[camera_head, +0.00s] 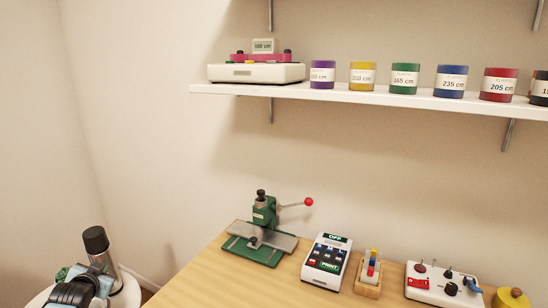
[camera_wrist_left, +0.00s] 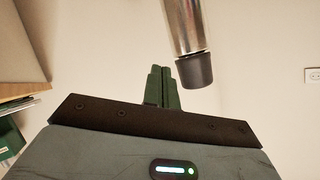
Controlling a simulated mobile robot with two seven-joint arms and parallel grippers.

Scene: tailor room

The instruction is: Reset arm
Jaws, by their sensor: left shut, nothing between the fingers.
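My left gripper (camera_head: 62,273) is at the lower left of the head view, beside a metal cylinder with a black cap (camera_head: 97,242). In the left wrist view its green fingers (camera_wrist_left: 163,82) are together with nothing between them. The cylinder (camera_wrist_left: 188,30) also shows there, just right of the fingertips; I cannot tell whether they touch it. My left arm hides part of the round white surface (camera_head: 127,293) around the cylinder. My right gripper is in neither view.
A wooden table (camera_head: 195,277) holds a green press with a red-knobbed lever (camera_head: 264,212), a white keypad device (camera_head: 326,262), a small wooden holder (camera_head: 368,290) and a white switch box (camera_head: 441,285). A wall shelf (camera_head: 340,96) above holds several coloured labelled rolls and a white-and-pink device (camera_head: 257,72).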

